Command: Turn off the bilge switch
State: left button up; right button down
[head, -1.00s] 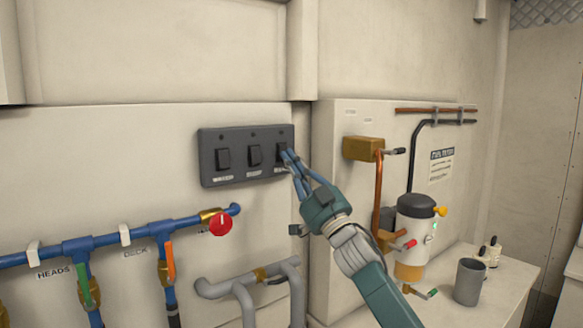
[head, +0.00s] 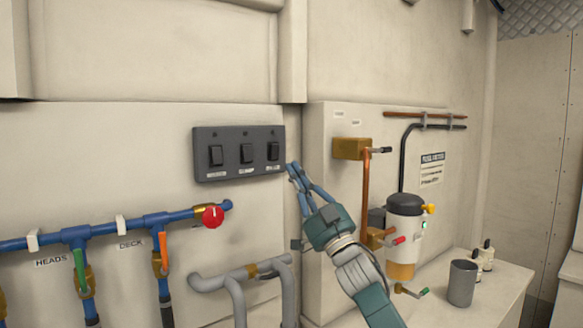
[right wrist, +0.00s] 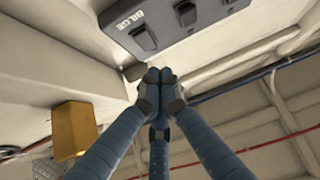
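A dark grey panel (head: 200,170) with three black rocker switches is on the wall in the head view. In the right wrist view the label BILGE stands by the panel's end switch (right wrist: 143,38). That is the rightmost switch in the head view, the bilge switch (head: 273,151). I cannot tell for sure which way its rocker is tipped. My right gripper (head: 292,168) is just right of and below the panel, apart from the switch. Its fingertips (right wrist: 159,76) are together, with nothing between them. My left gripper is out of view.
Blue pipes (head: 110,235) with a red knob (head: 212,216) run below the panel at left. Grey pipes (head: 238,277) are underneath. A brass box (head: 352,149), copper pipe (head: 366,195), white canister (head: 403,230) and grey cup (head: 461,283) stand to the right.

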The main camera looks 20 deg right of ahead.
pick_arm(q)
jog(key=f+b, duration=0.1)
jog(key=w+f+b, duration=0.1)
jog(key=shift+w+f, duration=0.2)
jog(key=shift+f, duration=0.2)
pick_arm(e)
notch_tip(320, 180, down, 7)
jog(key=s+d, duration=0.1)
jog(key=s, duration=0.1)
jog(key=shift+s, duration=0.3)
